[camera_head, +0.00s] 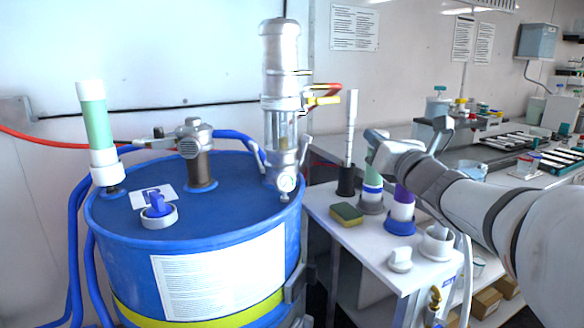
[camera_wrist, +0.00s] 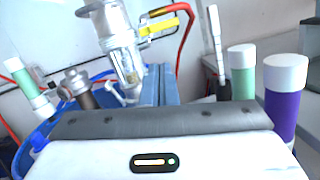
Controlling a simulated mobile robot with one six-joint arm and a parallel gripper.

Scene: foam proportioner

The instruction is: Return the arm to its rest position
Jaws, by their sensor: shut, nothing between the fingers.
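My arm reaches in from the right in the head view, and its wrist and gripper (camera_head: 374,138) hang above the small white side table, just right of the drum's metal pump. In the wrist view my gripper's fingers (camera_wrist: 160,84) are together with nothing between them. They point toward the wall, beside the pump. The green and purple white-capped bottles stand to the right of the fingers and look clear of them.
The blue drum (camera_head: 205,222) carries a metal pump (camera_head: 281,100) with red and yellow handles and a green-white tube (camera_head: 99,135). The side table (camera_head: 340,228) holds a sponge (camera_head: 346,214), a green bottle (camera_head: 371,190), a purple bottle (camera_head: 401,212) and a tall white-topped rod (camera_head: 350,125).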

